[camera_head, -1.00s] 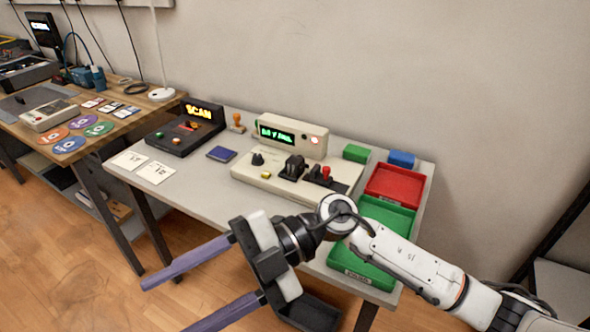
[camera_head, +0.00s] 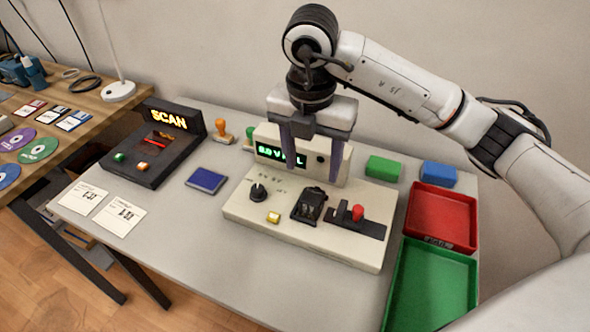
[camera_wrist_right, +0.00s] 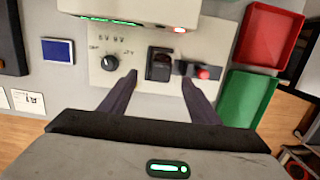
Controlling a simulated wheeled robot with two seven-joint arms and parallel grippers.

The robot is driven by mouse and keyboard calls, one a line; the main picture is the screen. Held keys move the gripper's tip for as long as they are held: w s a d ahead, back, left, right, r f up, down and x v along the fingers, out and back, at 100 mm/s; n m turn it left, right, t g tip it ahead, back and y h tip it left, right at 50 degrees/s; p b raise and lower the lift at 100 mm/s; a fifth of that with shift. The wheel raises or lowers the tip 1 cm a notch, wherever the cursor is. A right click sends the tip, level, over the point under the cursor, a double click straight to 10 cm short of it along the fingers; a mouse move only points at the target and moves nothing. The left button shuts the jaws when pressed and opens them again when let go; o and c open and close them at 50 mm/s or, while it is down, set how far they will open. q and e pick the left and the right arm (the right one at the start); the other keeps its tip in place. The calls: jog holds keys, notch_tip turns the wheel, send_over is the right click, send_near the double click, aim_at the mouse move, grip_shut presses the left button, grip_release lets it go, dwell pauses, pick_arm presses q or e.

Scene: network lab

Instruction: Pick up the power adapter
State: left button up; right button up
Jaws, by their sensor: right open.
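The power adapter appears to be the black block (camera_head: 308,205) on the front deck of the beige tester (camera_head: 250,212). It also shows in the right wrist view (camera_wrist_right: 160,66), between the tips of my fingers in the picture. My right gripper (camera_head: 312,168) points down above the tester, with its two dark purple fingers spread and nothing between them. In the head view its fingers overlap the tester's display housing, and the block shows below the fingertips. My left gripper is not in view.
A black lever base with a red knob (camera_head: 358,212) stands close right of the block. A dial (camera_head: 258,193) and yellow button (camera_head: 273,217) are left. Red (camera_head: 472,215) and green (camera_head: 440,262) trays are at the right. A black scanner (camera_head: 150,160) stands left.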

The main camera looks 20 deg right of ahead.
send_over(313, 194)
jog(key=f, duration=0.4)
jog(key=shift+s+a, duration=0.15)
jog(key=shift+s, duration=0.05)
jog(key=shift+f, duration=0.35)
jog(key=f, duration=0.4)
jog(key=shift+d+f+p, duration=0.15)
jog(key=shift+d+p, duration=0.05)
jog(key=shift+p, duration=0.15)
jog(key=shift+w+f, duration=0.15)
jog(key=shift+f, duration=0.35)
jog(key=c, duration=1)
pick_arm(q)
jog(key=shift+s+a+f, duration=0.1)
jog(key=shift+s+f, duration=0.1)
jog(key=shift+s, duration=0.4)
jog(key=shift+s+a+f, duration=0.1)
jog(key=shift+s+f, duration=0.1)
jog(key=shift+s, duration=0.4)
pick_arm(e)
jog(key=shift+r, duration=0.1)
jog(key=shift+c, duration=1.2)
